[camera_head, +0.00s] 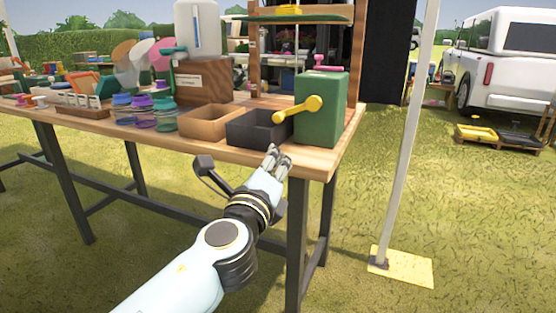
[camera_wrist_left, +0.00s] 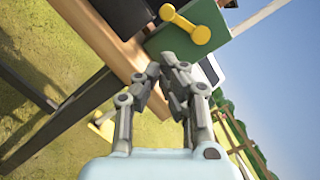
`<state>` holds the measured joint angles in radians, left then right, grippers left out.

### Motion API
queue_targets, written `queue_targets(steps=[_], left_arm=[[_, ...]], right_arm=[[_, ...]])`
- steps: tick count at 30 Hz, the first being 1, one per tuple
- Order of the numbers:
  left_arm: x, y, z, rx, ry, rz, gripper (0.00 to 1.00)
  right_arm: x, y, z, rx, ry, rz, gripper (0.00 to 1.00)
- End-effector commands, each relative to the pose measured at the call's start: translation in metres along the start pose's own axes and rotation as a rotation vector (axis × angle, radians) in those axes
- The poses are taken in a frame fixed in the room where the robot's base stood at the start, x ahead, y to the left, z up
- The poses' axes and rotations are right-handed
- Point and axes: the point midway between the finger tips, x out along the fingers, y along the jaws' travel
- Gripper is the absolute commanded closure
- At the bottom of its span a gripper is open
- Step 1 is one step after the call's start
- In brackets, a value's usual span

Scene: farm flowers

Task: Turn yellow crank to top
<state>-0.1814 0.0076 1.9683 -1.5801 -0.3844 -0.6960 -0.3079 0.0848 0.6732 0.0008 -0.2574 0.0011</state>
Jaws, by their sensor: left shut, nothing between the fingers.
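The yellow crank (camera_head: 298,109) is on the front face of a green box (camera_head: 328,120) at the right end of the wooden table. Its arm slants down to the left in the head view, with a round knob at each end. The crank also shows in the left wrist view (camera_wrist_left: 186,24), on the green box (camera_wrist_left: 180,45). My left gripper (camera_head: 277,151) is shut and empty, in front of the table edge, below and left of the crank and apart from it. Its fingertips (camera_wrist_left: 165,68) show in the left wrist view. My right gripper is not in view.
A black open bin (camera_head: 245,143) and a cardboard bin (camera_head: 195,135) stand left of the green box. A pink handle (camera_head: 327,68) tops the box. The wooden table's (camera_head: 318,171) front edge lies close to my gripper. A white pole (camera_head: 410,130) stands to the right.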

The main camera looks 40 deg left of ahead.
Motion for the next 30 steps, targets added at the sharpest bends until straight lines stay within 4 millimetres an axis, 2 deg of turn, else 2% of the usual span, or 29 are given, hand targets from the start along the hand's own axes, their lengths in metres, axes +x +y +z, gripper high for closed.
queue_targets(steps=[4, 12, 16, 21, 30], left_arm=[[0.019, -0.004, 0.003, -0.001, -0.002, -0.005, 1.00], [0.068, -0.003, 0.002, 0.000, -0.001, -0.003, 1.00], [0.085, -0.002, 0.002, 0.000, -0.001, -0.002, 1.00], [0.096, -0.002, 0.001, 0.000, 0.000, -0.001, 1.00], [0.097, -0.001, 0.001, 0.000, 0.001, 0.000, 1.00]], right_arm=[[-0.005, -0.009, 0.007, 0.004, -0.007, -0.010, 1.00], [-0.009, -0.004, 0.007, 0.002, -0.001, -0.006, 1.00], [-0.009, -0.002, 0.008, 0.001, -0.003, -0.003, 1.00], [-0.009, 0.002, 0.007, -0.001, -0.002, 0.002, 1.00], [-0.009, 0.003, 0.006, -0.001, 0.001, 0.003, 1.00]])
